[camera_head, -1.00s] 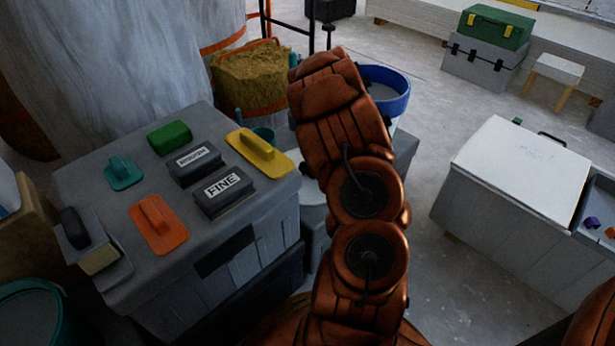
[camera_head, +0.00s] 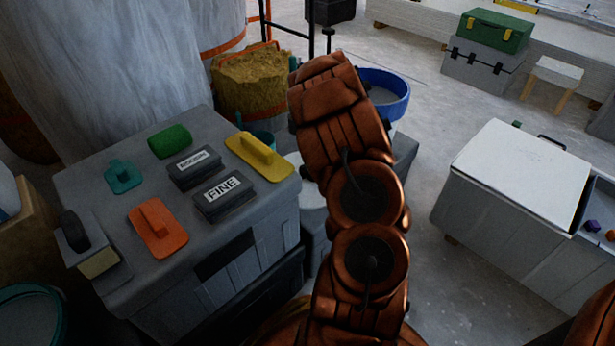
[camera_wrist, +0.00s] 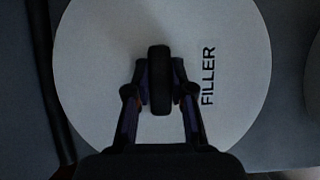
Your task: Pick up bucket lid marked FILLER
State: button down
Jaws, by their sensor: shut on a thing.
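The round pale lid marked FILLER (camera_wrist: 225,110) fills most of the wrist view, its black lettering to the right of my gripper. My gripper (camera_wrist: 159,82) is over the lid's middle, its two fingers shut on the dark upright handle (camera_wrist: 159,105) of the lid. In the head view, part of a pale round surface (camera_head: 311,190) shows left of my arm, probably the lid. My gripper itself is hidden behind my arm in that view. I cannot tell whether the lid is resting or raised.
A grey crate (camera_head: 75,185) at the left carries sanding blocks and coloured floats. A blue-rimmed bucket (camera_head: 398,82) stands behind my arm. A white-topped chest (camera_head: 522,172) is at the right, with clear floor between it and my arm.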

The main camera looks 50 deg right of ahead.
notch_tip(320, 180, up, 10)
jog(key=p, duration=0.5)
jog(key=shift+a, duration=0.1)
